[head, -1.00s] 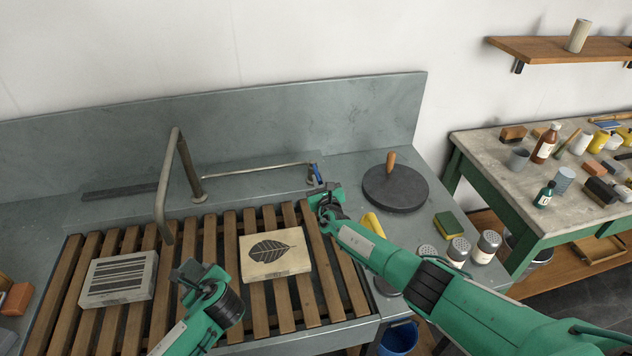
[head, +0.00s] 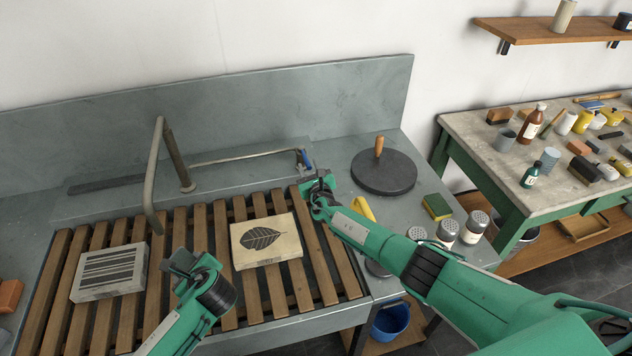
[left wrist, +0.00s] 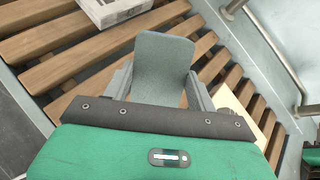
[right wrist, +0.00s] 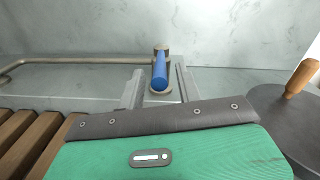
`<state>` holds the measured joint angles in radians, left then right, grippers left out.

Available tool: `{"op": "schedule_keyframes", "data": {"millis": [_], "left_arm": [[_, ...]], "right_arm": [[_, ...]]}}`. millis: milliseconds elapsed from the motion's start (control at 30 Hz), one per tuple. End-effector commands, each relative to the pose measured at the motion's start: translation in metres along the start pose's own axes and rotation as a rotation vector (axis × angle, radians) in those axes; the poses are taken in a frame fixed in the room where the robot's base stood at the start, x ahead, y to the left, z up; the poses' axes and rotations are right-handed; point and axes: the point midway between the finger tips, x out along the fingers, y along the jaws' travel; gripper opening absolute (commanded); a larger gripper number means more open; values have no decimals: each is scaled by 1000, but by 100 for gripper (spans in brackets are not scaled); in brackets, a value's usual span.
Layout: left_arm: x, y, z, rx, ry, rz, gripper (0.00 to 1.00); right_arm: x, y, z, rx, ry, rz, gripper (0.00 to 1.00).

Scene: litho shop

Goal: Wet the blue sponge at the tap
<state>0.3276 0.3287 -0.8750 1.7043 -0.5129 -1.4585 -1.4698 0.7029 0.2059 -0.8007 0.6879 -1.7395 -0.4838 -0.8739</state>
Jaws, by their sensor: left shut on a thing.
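My left gripper (head: 184,264) is shut on the blue sponge (left wrist: 162,62), a flat grey-blue piece standing up between the fingers in the left wrist view. It is above the wooden slats, below and right of the tap spout (head: 151,190). No water shows at the spout. The tap has a bent grey pipe, a post (head: 178,160) and a thin pipe running right to a blue lever (head: 306,159). My right gripper (head: 318,186) is beside that lever. In the right wrist view the lever (right wrist: 159,72) shows between and beyond the open fingers; contact is not visible.
A striped block (head: 110,272) and a leaf-print block (head: 266,240) lie on the slatted rack (head: 212,300). Right of it are a dark round slab (head: 385,174), a yellow-green sponge (head: 437,207) and several shakers (head: 474,226). A wall panel (head: 250,110) backs the sink.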

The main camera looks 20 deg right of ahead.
Motion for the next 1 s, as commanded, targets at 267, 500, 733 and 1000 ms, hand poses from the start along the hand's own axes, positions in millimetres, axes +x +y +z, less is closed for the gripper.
{"op": "schedule_keyframes", "data": {"millis": [267,500,733,1000], "left_arm": [[0,0,0,0,0,0,39],[0,0,0,0,0,0,39],[0,0,0,0,0,0,39],[0,0,0,0,0,0,39]], "right_arm": [[-30,-2,-1,1,0,0,35],[-63,-2,0,0,0,0,35],[-94,-2,0,0,-1,-1,35],[-111,-2,1,-2,-1,-1,35]]}}
